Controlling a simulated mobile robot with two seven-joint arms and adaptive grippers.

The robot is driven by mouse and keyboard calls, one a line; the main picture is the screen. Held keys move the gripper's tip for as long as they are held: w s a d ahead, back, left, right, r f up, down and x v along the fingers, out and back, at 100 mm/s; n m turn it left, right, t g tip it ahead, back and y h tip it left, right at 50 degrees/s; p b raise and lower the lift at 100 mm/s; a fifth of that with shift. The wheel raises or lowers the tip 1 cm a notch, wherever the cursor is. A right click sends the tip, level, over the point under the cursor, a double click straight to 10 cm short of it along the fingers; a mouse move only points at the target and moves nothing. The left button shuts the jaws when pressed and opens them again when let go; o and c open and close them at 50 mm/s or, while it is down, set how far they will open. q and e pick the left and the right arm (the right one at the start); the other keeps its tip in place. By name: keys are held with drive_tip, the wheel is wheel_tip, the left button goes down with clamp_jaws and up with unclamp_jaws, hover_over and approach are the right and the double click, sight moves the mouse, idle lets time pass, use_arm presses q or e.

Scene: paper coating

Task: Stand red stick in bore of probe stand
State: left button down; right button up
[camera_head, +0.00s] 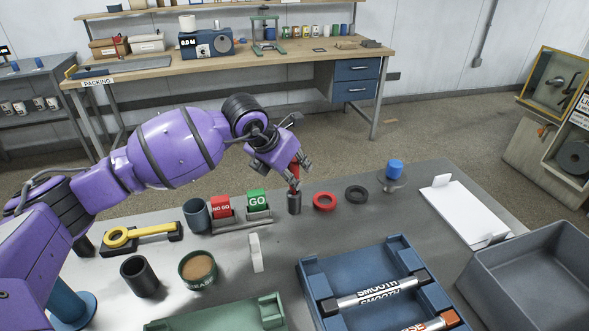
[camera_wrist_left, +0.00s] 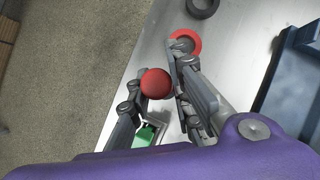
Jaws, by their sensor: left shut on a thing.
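My left gripper (camera_head: 292,172) points downward over the far part of the grey table, with its fingers shut on the red stick (camera_head: 294,186). In the left wrist view the stick's round red top (camera_wrist_left: 156,83) sits between the two fingers of the left gripper (camera_wrist_left: 158,91). The probe stand (camera_head: 294,204), a small dark grey upright cylinder, stands directly below the stick. The stick's lower end meets the top of the stand in the head view. I cannot tell how deep it is in the bore. My right gripper is not in view.
A red ring (camera_head: 325,202) and a black ring (camera_head: 356,194) lie right of the stand. The green GO block (camera_head: 258,201) and red NO GO block (camera_head: 221,208) are close on its left. A blue tray (camera_head: 318,285) lies in front; a grey bin (camera_head: 535,275) is at right.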

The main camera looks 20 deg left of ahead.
use_arm(q)
drive_tip(key=shift+f, duration=0.4)
drive_tip(key=shift+f, duration=0.1)
drive_tip(key=c, duration=1.5)
unclamp_jaws()
drive_tip(key=v, duration=1.2)
drive_tip(key=shift+s, duration=0.1)
